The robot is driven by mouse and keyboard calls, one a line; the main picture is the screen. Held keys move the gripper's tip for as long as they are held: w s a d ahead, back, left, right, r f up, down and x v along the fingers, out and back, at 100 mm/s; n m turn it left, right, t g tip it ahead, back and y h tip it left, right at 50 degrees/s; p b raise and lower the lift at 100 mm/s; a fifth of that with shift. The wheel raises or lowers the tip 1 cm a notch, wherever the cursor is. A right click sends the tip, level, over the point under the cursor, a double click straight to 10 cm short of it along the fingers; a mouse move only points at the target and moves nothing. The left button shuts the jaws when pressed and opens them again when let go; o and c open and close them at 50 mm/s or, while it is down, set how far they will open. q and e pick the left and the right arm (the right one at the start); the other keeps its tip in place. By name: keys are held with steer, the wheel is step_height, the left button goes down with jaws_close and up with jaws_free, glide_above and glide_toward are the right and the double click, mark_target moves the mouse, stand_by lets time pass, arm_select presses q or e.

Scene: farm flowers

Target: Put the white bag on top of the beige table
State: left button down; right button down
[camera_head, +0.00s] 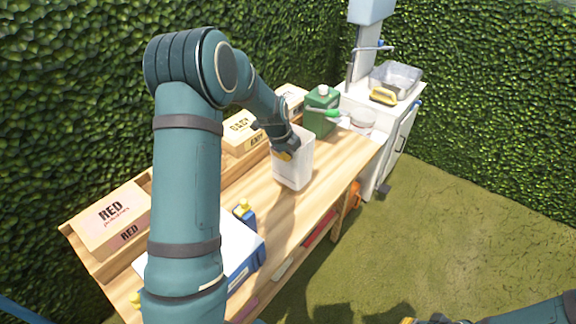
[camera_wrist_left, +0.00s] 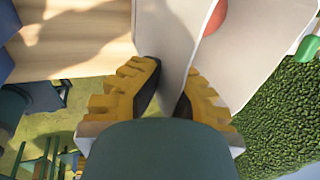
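The white bag (camera_head: 294,166) is upright over the right half of the beige wooden table (camera_head: 330,176). I cannot tell whether its base touches the tabletop. My left gripper (camera_head: 284,154) is at the bag's upper left side. In the left wrist view, its yellow fingers (camera_wrist_left: 168,98) close on a pale wall of the white bag (camera_wrist_left: 172,35), one finger on each side. The wood table (camera_wrist_left: 75,38) shows behind at upper left. My right gripper (camera_head: 432,321) is at the bottom edge of the head view, mostly cut off.
Labelled boxes, one marked RED (camera_head: 110,218), line the back of the table. A green jug (camera_head: 321,112) stands close to the bag's right. A blue-and-white box (camera_head: 240,250) is at the front left. A sink unit (camera_head: 398,125) adjoins the right end; grass lies in front.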

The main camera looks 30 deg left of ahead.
mark_target(288, 164)
arm_select(q)
steer(key=shift+w+f, duration=0.1)
steer(key=shift+f, duration=2.05)
steer(key=shift+r, duration=0.1)
steer(key=c, duration=1.1)
jaws_free()
steer(key=shift+c, duration=0.2)
